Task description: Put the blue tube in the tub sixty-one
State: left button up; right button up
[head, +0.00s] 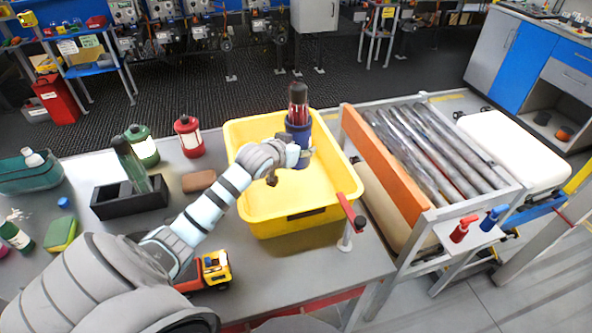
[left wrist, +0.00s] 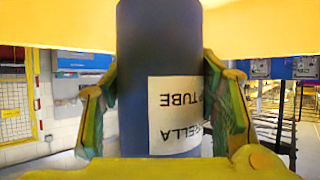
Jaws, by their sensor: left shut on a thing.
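The blue tube (head: 298,133) is upright over the yellow tub (head: 268,221), and dark items with red stand up from its top. The tub has a dark plate on its front wall that I cannot read. My left gripper (head: 300,152) reaches over the tub from the left, shut on the tube. In the left wrist view the tube (left wrist: 145,60) is between the two fingers, and its white label reads upside down, with "TUBE" legible. I cannot tell whether the tube's bottom touches the tub floor. My right gripper is not in view.
A red bottle (head: 188,137), a green bottle (head: 141,146) and a dark box (head: 130,200) stand left of the tub. A toy truck (head: 215,270) is in front. A red-handled clamp (head: 350,212) is at the tub's right corner. A roller conveyor (head: 425,150) lies right.

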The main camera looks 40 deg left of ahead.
pick_arm(q)
notch_tip(320, 180, down, 9)
jog(key=shift+f+b, duration=0.15)
jog(key=shift+b, duration=0.65)
jog(key=o, duration=1.3)
jog(key=shift+s+d+r, duration=0.1)
jog(key=shift+s+r, duration=0.15)
jog(key=p+v, duration=0.2)
jog(key=v, duration=0.5)
jog(key=shift+f, duration=0.1)
